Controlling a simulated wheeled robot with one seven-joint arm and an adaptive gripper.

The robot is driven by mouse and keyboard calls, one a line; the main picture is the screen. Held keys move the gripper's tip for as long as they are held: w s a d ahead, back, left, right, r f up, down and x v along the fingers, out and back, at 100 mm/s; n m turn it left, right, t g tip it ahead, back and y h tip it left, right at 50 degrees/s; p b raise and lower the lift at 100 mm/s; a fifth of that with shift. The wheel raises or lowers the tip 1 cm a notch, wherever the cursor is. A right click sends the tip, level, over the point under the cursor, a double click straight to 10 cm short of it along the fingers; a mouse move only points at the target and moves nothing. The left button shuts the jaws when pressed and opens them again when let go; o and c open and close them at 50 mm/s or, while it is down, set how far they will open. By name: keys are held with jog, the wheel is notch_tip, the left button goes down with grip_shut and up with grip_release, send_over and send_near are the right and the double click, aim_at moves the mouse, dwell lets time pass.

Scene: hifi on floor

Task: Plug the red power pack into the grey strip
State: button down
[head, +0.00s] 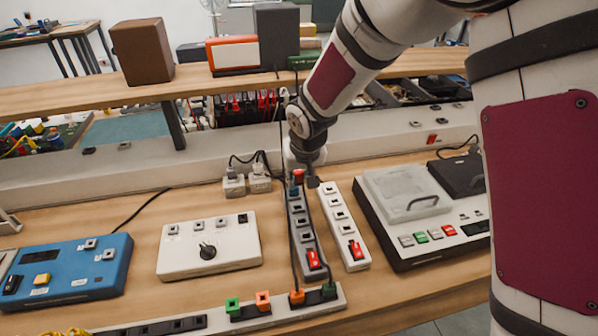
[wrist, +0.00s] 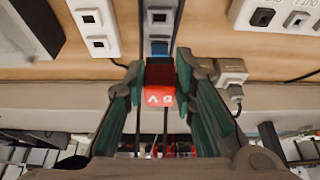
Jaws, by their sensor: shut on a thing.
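The red power pack (head: 298,176) is at the far end of the grey strip (head: 304,239). In the wrist view the pack (wrist: 160,94) shows a red face with white marking and a dark red side. My gripper (wrist: 157,78) has its teal fingers shut on both sides of the pack; in the head view the gripper (head: 302,172) hangs over the strip's far end. The grey strip also shows in the wrist view (wrist: 148,28), with a blue piece (wrist: 159,48) in a socket beside the pack. Whether the pack's prongs are in a socket is hidden.
A white strip (head: 341,217) with a red switch lies close right of the grey strip. White adapters (head: 246,183) with cords stand at the left. A dark cord runs along the grey strip. A white knob box (head: 207,243) and a front strip (head: 210,316) lie nearby.

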jog(key=shift+w+f+b, duration=0.15)
jog(key=shift+f+b, duration=1.55)
jog(key=shift+f, duration=2.1)
jog(key=shift+s, duration=0.2)
jog(key=shift+f+b, duration=0.95)
jog(key=shift+b, duration=0.05)
dwell(1.2)
jog(key=c, duration=1.2)
grip_release()
jog(key=shift+c, duration=0.2)
